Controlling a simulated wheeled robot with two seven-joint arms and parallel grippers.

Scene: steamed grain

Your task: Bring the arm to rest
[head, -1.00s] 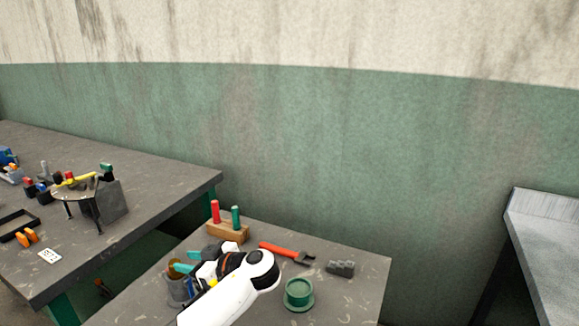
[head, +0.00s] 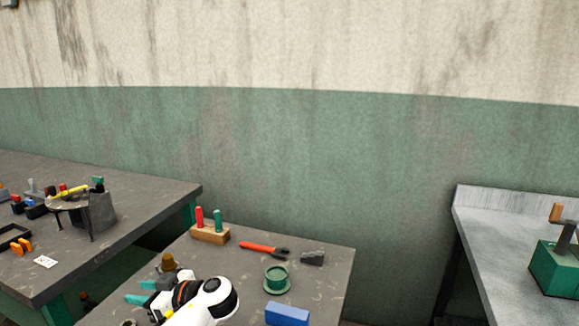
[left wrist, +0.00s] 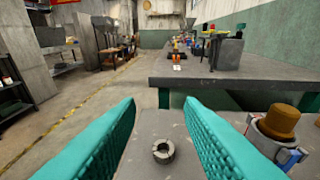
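My left arm reaches in at the bottom of the head view over the near grey table (head: 318,268). My left gripper (head: 130,292) has teal fingers, pointing left and spread apart. In the left wrist view the two fingers (left wrist: 160,103) stand wide open with nothing held between them. A small dark ring (left wrist: 163,152) shows between them, lower down on the grey surface. A brown-topped object (head: 168,262) stands just behind the gripper; it also shows at the right of the left wrist view (left wrist: 280,122). My right gripper is not in view.
A long table (head: 130,198) is at left, a metal bench (head: 490,235) at right.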

